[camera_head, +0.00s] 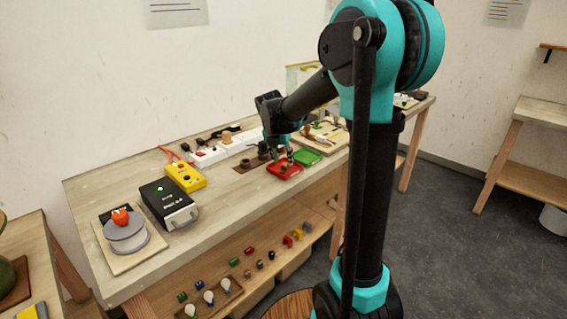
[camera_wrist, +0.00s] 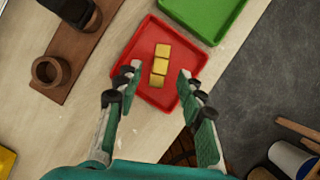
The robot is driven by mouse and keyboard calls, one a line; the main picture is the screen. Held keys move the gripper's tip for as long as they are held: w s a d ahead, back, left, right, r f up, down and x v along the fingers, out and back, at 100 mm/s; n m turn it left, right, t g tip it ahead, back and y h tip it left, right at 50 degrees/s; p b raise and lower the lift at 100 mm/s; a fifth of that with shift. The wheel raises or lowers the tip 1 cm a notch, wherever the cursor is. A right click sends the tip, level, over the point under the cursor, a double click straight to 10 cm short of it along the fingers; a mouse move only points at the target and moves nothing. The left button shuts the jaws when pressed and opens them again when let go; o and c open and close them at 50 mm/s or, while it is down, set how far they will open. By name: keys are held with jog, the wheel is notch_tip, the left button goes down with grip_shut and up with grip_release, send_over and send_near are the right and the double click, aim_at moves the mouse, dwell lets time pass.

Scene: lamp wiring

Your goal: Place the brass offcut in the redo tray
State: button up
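A red tray (camera_wrist: 150,35) lies on the bench below my gripper; it also shows in the head view (camera_head: 291,171). No label is readable on it. A yellow brass offcut (camera_wrist: 160,62), looking like a short row of small blocks, lies inside the red tray. My gripper (camera_wrist: 159,72) is pointed down over the tray with its two fingers spread apart, one on each side of the brass piece. A gap shows between the piece and each finger. In the head view, my gripper (camera_head: 282,158) is low over the red tray and partly hides it.
A green tray (camera_wrist: 205,15) sits beside the red one. A brown holder strip (camera_wrist: 75,65) with dark round cups lies to the left. The bench edge and grey floor (camera_wrist: 275,85) are close on the right. A yellow box (camera_head: 186,177) stands farther left.

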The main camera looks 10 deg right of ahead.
jog(key=v, duration=1)
jog(key=s+d+f+m+y, duration=0.1)
jog(key=s+d+f+m, duration=0.2)
jog(key=s+f+m, duration=0.7)
jog(key=s+d+f+m+y, duration=0.1)
jog(key=s+d+f+m, duration=0.3)
jog(key=s+f+m, duration=0.7)
jog(key=s+m, duration=0.4)
jog(key=m, duration=0.4)
jog(key=shift+s+m, duration=0.3)
jog(key=shift+m, duration=0.1)
